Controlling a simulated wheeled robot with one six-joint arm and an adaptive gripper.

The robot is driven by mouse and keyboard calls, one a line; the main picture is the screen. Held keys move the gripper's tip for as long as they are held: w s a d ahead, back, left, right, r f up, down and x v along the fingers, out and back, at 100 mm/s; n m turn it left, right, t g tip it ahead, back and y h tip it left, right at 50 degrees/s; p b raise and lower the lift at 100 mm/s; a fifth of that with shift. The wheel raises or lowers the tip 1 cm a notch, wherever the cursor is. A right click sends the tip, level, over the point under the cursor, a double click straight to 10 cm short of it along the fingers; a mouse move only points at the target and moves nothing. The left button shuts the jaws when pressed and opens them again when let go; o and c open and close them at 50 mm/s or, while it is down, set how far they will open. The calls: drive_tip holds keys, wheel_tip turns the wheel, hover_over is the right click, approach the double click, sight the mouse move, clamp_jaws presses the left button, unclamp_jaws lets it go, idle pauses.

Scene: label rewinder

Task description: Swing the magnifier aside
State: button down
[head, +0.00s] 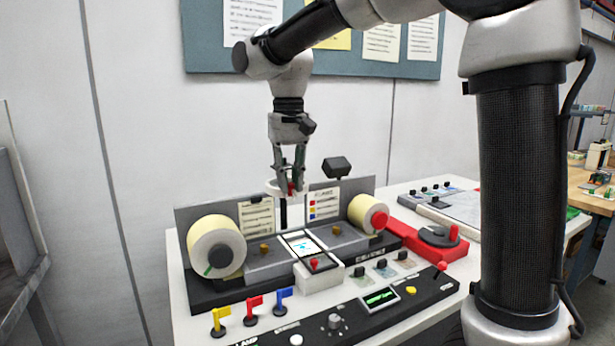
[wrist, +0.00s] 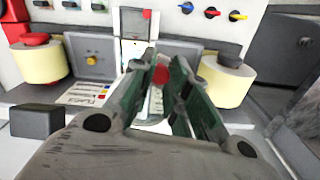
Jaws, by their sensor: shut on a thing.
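The magnifier (head: 272,187) is a white ring with a red knob, held above the middle of the label rewinder, in front of its grey back panel. In the wrist view, part of its pale ring (wrist: 152,126) shows beneath my fingers. My gripper (head: 290,186) points straight down and is shut on the red knob (wrist: 160,75), which sits between the green-lined fingertips. My fingers hide much of the ring and its arm. Below stands the central block with a white label window (head: 303,245).
Cream label rolls stand left (head: 215,248) and right (head: 366,213). A dark box-shaped head (head: 336,167) rises right of my gripper. Red, yellow and blue flag levers (head: 251,310) line the front left. A red base with a black dial (head: 437,236) is at right.

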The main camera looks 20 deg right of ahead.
drive_tip(key=shift+w+a+m, duration=1.85)
drive_tip(key=shift+a+m, duration=0.1)
drive_tip(key=shift+a, duration=0.65)
drive_tip(key=shift+w+a+m, duration=1.9)
drive_tip(key=shift+a, duration=0.7)
drive_tip(key=shift+w+a+m, duration=1.85)
drive_tip(key=shift+a+m, duration=0.1)
drive_tip(key=shift+a, duration=0.65)
drive_tip(key=shift+r, duration=0.15)
drive_tip(key=c, duration=1.3)
unclamp_jaws()
drive_tip(key=shift+c, duration=0.2)
wheel_tip(320, 180, up, 12)
